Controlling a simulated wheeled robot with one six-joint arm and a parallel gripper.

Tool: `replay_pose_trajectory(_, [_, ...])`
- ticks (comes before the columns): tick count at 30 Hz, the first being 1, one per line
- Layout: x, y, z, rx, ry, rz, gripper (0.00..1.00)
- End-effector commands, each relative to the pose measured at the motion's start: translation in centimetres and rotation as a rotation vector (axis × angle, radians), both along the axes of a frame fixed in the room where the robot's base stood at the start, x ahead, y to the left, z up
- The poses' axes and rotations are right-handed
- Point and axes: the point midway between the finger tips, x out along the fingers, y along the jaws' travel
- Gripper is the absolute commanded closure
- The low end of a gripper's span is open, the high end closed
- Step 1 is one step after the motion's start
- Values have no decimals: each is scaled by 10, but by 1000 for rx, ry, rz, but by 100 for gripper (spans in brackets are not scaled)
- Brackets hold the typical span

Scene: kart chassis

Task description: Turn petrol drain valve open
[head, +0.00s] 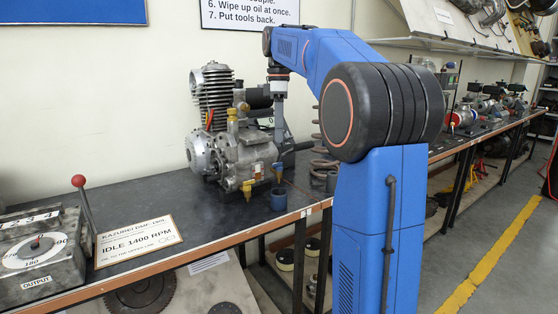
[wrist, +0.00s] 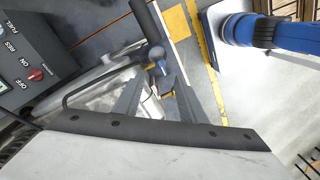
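The engine (head: 225,140) stands on the dark bench, with finned cylinder and pale metal case. I cannot tell for sure which is the petrol drain valve. My arm reaches over the engine's right side; its fingertips are hard to make out in the head view. In the wrist view my gripper (wrist: 158,78) has its two grey fingers apart, with a small blue-grey round part (wrist: 156,54) between and beyond them.
A dark panel (wrist: 30,65) marked FUEL, RES, ON and OFF carries a red knob, at the wrist view's upper left. A test box (head: 40,255) with a dial, a red-knobbed lever (head: 82,195) and an idle-speed card (head: 137,240) stand on the bench's left. Bare bench lies between.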

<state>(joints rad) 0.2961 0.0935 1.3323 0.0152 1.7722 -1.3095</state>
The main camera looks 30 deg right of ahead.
Motion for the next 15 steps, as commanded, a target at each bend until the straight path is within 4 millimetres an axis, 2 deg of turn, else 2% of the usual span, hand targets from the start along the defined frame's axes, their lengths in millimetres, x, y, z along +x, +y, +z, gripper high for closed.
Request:
replay_pose_trajectory(9, [-4, 2, -56, 0, 2, 0, 62])
replay_pose_trajectory(15, [-5, 3, -82, 1, 1, 0, 62])
